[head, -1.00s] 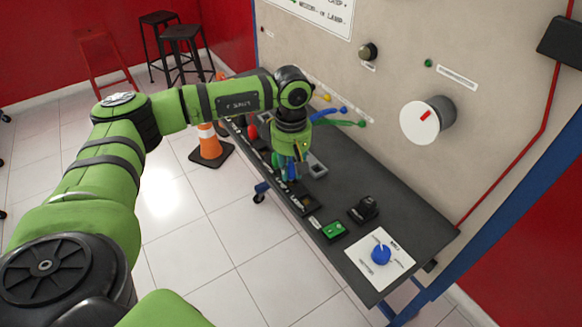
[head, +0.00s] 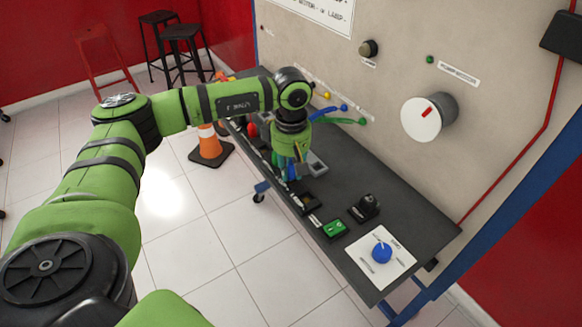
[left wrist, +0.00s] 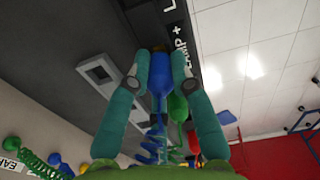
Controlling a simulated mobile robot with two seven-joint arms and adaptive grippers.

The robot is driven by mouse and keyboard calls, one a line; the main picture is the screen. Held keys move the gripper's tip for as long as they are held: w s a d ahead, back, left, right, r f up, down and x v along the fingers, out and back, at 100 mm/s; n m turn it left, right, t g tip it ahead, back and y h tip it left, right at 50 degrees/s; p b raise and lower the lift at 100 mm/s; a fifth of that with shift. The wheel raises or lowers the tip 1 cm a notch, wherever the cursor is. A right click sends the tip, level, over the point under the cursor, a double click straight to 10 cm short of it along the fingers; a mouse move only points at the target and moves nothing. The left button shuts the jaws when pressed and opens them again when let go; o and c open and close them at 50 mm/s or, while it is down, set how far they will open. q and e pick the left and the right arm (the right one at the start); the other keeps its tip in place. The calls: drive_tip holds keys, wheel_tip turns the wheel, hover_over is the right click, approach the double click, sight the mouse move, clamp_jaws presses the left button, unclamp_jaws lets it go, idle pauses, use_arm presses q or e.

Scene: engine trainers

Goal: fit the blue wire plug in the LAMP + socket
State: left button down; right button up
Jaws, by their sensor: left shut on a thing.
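My left gripper (left wrist: 160,78) is shut on the blue wire plug (left wrist: 159,72), with one teal finger on each side. The coiled blue wire hangs from the plug's near end in the left wrist view. The plug's far end points at a dark block beside the white LAMP + label (left wrist: 180,40). The LAMP + socket's opening is hidden, so I cannot tell whether the plug touches it. In the head view my left gripper (head: 289,172) is low over the bench's front edge, and the plug is too small to make out clearly. My right gripper is in neither view.
The dark bench (head: 345,185) runs along the wall panel. A green block (head: 334,228), a black switch (head: 364,208) and a blue knob on a white plate (head: 399,250) are to the right. A grey block (head: 316,164) lies behind the gripper.

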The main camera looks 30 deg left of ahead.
use_arm(q)
drive_tip(key=shift+f+b, duration=0.3)
drive_tip(key=shift+f, duration=0.15)
drive_tip(key=c, duration=1.3)
unclamp_jaws()
drive_tip(key=shift+r, duration=0.15)
drive_tip(key=shift+r+p, duration=1.75)
drive_tip(key=shift+r, duration=0.95)
drive_tip(key=shift+r+p, duration=0.65)
drive_tip(key=shift+r, duration=0.45)
drive_tip(key=o, duration=0.5)
drive_tip(key=shift+f, duration=0.1)
